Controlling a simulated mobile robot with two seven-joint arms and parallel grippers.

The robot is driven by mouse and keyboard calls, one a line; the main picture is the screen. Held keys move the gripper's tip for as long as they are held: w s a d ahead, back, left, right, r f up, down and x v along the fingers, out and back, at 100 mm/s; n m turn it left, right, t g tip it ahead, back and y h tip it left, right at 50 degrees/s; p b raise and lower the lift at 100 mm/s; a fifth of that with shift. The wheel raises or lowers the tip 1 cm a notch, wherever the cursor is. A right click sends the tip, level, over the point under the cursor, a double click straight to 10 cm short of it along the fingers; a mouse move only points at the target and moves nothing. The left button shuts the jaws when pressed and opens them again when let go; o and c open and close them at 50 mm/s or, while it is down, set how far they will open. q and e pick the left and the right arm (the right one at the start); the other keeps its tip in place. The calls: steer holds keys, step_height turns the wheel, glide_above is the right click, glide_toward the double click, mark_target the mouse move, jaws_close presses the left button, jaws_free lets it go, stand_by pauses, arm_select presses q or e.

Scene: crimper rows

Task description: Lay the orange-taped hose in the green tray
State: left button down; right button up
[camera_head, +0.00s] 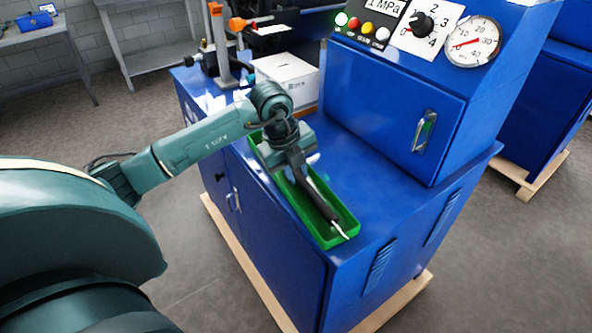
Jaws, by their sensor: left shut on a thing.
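The green tray (352,229) is a long, narrow tray on the blue cabinet top, near its front edge. My left gripper (297,160) is over the tray, pointing down, and is shut on a dark hose (318,199). The hose runs along the tray toward its near end and has a pale metal tip over that end. I see no orange tape on it; part of it is hidden by the gripper. I cannot tell whether the hose touches the tray floor. My right gripper is not in view.
The blue machine housing (385,110) with a gauge (472,42) and buttons rises right of the tray. A white box (287,75) and an orange-topped post (218,45) stand behind. The blue top is clear right of the tray.

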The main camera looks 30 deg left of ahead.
arm_select(q)
steer(key=shift+f, duration=0.2)
steer(key=c, duration=1.2)
jaws_free()
steer(key=shift+c, duration=0.2)
steer(key=shift+r+p, duration=2.2)
steer(key=shift+r, duration=0.85)
